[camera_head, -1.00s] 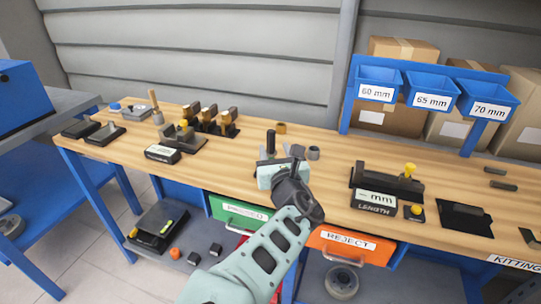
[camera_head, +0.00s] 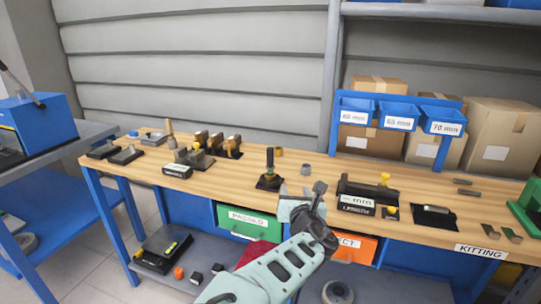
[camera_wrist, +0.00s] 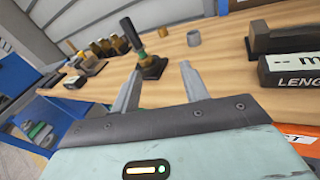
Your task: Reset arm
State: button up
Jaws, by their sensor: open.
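My gripper (camera_head: 301,200) is raised in front of the wooden bench (camera_head: 240,189), near its front edge. In the wrist view my gripper (camera_wrist: 160,82) has its two fingers apart with nothing between them. Beyond the fingers stands a dark post on a black base (camera_head: 270,172), with a greenish ring low on the post; it also shows in the wrist view (camera_wrist: 150,66). My forearm crosses the lower middle of the head view and partly hides the orange reject drawer (camera_head: 362,250).
A length gauge (camera_head: 362,195) stands right of my gripper. Small rings (camera_head: 306,170) lie behind it. A green passed drawer (camera_head: 236,219) is under the bench. Blue bins (camera_head: 398,116) on a frame and cardboard boxes (camera_head: 490,150) stand at the back right.

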jog(key=s+d+f+m+g+h, duration=0.4)
jog(key=s+d+f+m+g, duration=0.15)
jog(key=d+f+m, duration=0.35)
jog(key=s+a+f+m+g+y, duration=0.2)
jog(key=s+m+g, duration=0.4)
jog(key=s+m, duration=0.25)
jog(key=s+a+r+m+g+y, duration=0.2)
jog(key=s+a+r+m+g, duration=0.3)
jog(key=s+r, duration=0.5)
jog(key=s+d+r+m, duration=0.1)
jog(key=s+r+m, duration=0.1)
jog(key=s+r, duration=0.2)
jog(key=s+d+r+m, duration=0.2)
jog(key=s+r, duration=0.3)
jog(key=s, duration=0.4)
jog(key=shift+s+m, duration=0.35)
jog(key=shift+s, duration=0.05)
